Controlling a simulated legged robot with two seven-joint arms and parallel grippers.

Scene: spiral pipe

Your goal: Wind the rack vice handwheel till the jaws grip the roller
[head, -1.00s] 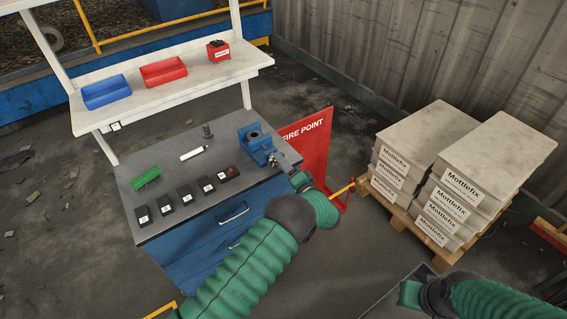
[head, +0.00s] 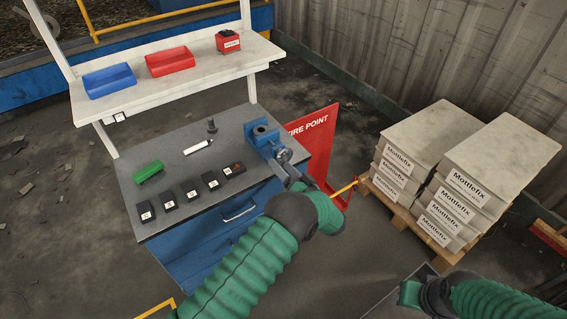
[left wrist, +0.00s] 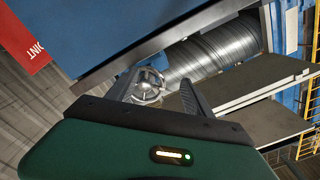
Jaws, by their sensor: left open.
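The blue vice (head: 264,138) stands at the right end of the bench, with its grey handwheel (head: 284,156) on the near side. A round dark opening or part shows on top of the vice; I cannot tell whether the roller is there. A white cylinder (head: 198,147) lies on the bench. My left gripper (head: 288,171) is open just in front of the handwheel. In the left wrist view the handwheel (left wrist: 149,86) shows between the fingertips of my left gripper (left wrist: 158,87); contact cannot be told.
A red fire point board (head: 318,150) stands close to the right of the vice. A pallet of labelled blocks (head: 470,180) stands farther right.

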